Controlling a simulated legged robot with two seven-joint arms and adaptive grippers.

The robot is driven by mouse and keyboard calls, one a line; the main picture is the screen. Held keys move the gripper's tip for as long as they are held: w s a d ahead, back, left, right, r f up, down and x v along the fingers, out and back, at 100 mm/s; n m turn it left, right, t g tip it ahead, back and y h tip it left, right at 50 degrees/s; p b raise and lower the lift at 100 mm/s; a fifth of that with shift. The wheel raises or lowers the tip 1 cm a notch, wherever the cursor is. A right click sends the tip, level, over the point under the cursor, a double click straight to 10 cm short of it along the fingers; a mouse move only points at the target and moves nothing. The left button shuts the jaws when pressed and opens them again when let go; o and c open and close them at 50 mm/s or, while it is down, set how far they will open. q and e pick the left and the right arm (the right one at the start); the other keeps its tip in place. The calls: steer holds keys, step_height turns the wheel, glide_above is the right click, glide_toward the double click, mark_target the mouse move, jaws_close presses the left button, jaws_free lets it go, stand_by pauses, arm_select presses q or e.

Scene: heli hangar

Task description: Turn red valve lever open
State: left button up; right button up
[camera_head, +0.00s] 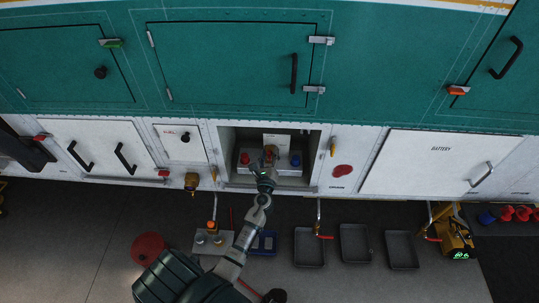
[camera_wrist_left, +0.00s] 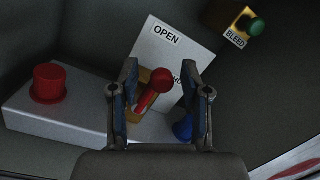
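The red valve lever (camera_wrist_left: 153,92) has a round red knob and a yellowish base. It stands in front of a white plate (camera_wrist_left: 165,53) marked OPEN; a second label is partly hidden. In the head view the lever (camera_head: 270,151) is in an open white recess. My left gripper (camera_wrist_left: 161,85) is open, one finger on each side of the lever, with visible gaps between. In the head view my left gripper (camera_head: 267,173) reaches into the recess. The lever's depth between the fingers is hard to judge. My right gripper is not in view.
A red cap (camera_wrist_left: 48,84) stands left of the lever, and a blue one (camera_wrist_left: 183,129) is partly behind the right finger. A green BLEED knob (camera_wrist_left: 257,27) is at upper right. The recess walls (camera_head: 226,158) bound the space. Trays (camera_head: 309,246) lie below on the floor.

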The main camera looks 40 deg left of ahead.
arm_select(q)
steer(key=shift+s, duration=0.1)
steer(key=v, duration=1.2)
